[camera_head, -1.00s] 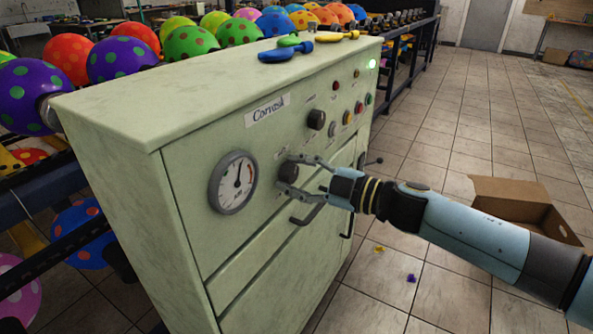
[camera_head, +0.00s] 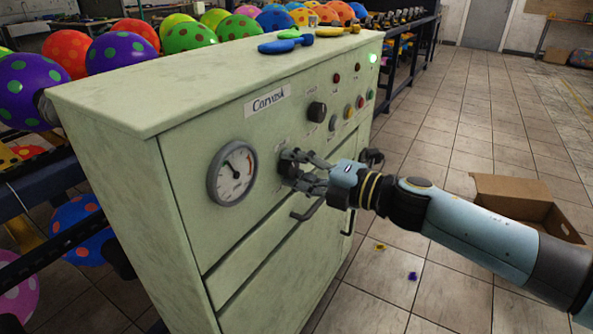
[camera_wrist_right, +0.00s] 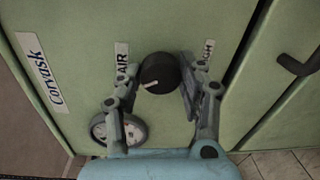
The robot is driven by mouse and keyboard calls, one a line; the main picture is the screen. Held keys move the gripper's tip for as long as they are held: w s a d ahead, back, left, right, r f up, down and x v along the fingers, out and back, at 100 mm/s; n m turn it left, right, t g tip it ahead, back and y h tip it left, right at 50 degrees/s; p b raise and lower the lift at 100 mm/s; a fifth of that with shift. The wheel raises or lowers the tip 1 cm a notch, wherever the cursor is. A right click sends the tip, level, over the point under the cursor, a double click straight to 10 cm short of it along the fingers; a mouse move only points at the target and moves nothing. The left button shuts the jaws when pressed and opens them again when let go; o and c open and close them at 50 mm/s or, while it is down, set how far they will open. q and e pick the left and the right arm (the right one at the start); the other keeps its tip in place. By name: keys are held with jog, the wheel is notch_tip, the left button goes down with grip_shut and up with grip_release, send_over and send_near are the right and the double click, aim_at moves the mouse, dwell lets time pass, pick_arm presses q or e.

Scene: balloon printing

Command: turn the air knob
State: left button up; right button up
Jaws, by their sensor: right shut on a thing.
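The black air knob (camera_wrist_right: 158,72) sits on the front of the pale green cabinet (camera_head: 115,115), beside the "AIR" label (camera_wrist_right: 121,62). My right gripper (camera_head: 291,167) is shut on the knob, with one finger on each side of it in the wrist view (camera_wrist_right: 158,80). A white mark shows on the knob's face. In the head view the fingers largely hide the knob. The round pressure gauge (camera_head: 232,173) is left of the gripper, its needle pointing up and left. My left gripper is not in view.
Another black knob (camera_head: 316,111) and small coloured buttons (camera_head: 348,112) are above the gripper. A drawer handle (camera_head: 308,209) is just below it. Blue and yellow balloon tools (camera_head: 285,45) lie on the cabinet top. An open cardboard box (camera_head: 510,195) stands on the floor at right.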

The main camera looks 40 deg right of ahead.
jog(key=shift+f+n, duration=0.15)
jog(key=shift+n, duration=0.35)
dwell(0.3)
jog(key=o, duration=1.2)
jog(key=shift+s, duration=0.15)
jog(key=v, duration=1.1)
jog(key=shift+s+d, duration=0.2)
jog(key=shift+s, duration=0.15)
